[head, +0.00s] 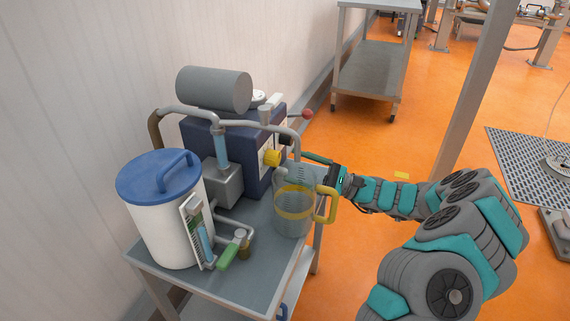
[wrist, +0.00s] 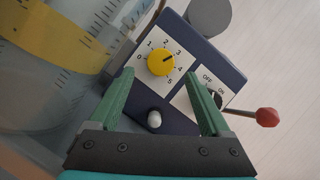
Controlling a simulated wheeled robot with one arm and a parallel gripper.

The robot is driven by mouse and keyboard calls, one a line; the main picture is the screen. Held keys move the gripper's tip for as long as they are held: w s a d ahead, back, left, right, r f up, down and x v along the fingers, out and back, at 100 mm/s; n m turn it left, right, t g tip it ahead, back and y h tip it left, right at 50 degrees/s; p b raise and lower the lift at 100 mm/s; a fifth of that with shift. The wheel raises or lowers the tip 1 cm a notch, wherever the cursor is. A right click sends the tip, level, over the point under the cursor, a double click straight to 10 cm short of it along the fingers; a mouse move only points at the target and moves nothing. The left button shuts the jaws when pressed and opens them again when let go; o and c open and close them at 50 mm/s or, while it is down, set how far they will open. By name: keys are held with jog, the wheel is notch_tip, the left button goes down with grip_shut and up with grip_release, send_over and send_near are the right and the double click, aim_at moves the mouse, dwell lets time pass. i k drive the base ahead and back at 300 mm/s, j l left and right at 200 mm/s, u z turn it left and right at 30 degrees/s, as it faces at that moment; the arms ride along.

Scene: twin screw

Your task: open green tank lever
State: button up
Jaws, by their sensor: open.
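The green tank lever (head: 228,257) sits low at the front of the white tank (head: 165,225) with a blue lid, on a valve at the tank's outlet. My gripper (head: 310,165) is well to the right and behind it, beyond the clear jug, with the navy control box in front of its fingers. In the wrist view my gripper (wrist: 160,75) has its green fingers spread apart with nothing held between them. The green lever does not show in the wrist view.
The clear jug (head: 291,222) with a yellow handle stands between my gripper and the lever. The navy box (wrist: 193,62) carries a yellow dial (wrist: 161,62) and a red-knobbed switch (wrist: 266,117). Pipes and a grey cylinder (head: 213,89) crowd the grey cart (head: 255,286).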

aim_at(228, 255)
jog(key=l, duration=0.75)
jog(key=k+l, duration=0.1)
jog(key=l, duration=0.65)
